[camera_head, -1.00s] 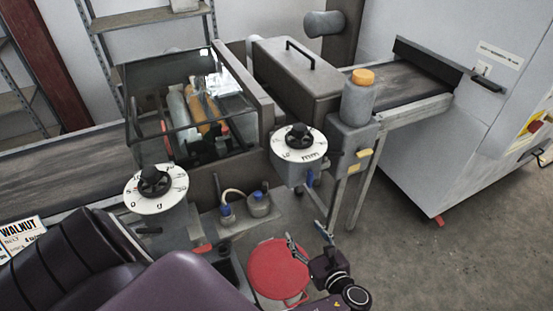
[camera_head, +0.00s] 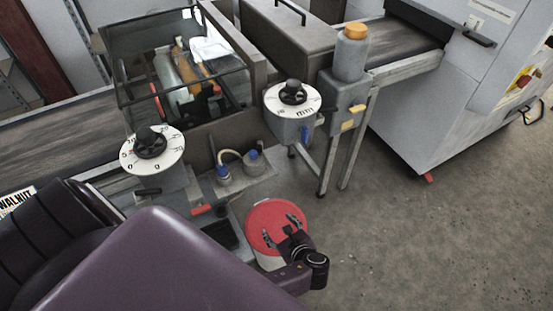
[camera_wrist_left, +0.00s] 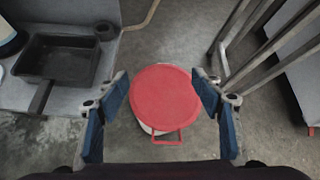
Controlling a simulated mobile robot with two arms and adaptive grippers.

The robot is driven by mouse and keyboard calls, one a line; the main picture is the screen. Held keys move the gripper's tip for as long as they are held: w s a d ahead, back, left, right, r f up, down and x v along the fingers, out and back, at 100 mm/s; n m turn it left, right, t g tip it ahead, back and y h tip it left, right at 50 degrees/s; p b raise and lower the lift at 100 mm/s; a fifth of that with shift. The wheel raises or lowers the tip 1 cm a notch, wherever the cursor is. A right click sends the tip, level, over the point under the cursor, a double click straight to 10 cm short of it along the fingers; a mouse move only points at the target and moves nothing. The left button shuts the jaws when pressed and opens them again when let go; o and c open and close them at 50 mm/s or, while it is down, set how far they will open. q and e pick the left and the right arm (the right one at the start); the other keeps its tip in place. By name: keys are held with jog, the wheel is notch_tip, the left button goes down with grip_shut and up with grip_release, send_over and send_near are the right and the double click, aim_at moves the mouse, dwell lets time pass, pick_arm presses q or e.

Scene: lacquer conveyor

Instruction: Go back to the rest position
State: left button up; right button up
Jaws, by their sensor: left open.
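My left gripper (camera_head: 284,230) is open and empty in the head view, above a bucket with a red lid (camera_head: 262,219). In the left wrist view its two blue-padded fingers (camera_wrist_left: 159,112) stand wide apart, with the red lid (camera_wrist_left: 165,92) and its red handle below and between them on the floor. I cannot tell the exact height above the lid. My purple arm covers the lower left of the head view. My right gripper is not in view.
The lacquer machine has a glass-covered box (camera_head: 185,80) and two white dials (camera_head: 152,152) (camera_head: 292,98). A grey bottle with an orange cap (camera_head: 352,52) stands beside the conveyor belt (camera_head: 400,50). A black pan (camera_wrist_left: 58,58) lies left of the gripper. Floor at right is clear.

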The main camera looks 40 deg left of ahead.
pick_arm(q)
jog(key=shift+s+f, duration=0.1)
jog(key=shift+f, duration=0.05)
dwell(0.4)
jog(key=s+d+f+n+g+h+b, duration=0.1)
jog(key=s+f+n+g+h, duration=0.15)
jog(key=s+f, duration=0.6)
jog(key=s+d+f+n+g+h, duration=0.1)
jog(key=s+f+n+h, duration=0.15)
jog(key=s+f, duration=0.55)
jog(key=s+f+n+h, duration=0.2)
jog(key=s+f+n, duration=0.3)
jog(key=s+n, duration=0.2)
jog(key=s+f+n+g+h+b, duration=0.1)
jog(key=s+f+n, duration=0.4)
jog(key=s, duration=0.6)
jog(key=shift+d+n+h, duration=0.25)
jog(key=shift+n+h, duration=0.35)
jog(key=shift+n, duration=0.5)
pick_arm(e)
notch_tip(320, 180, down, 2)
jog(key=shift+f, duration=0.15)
pick_arm(q)
jog(key=shift+s, duration=0.15)
jog(key=shift+c, duration=0.4)
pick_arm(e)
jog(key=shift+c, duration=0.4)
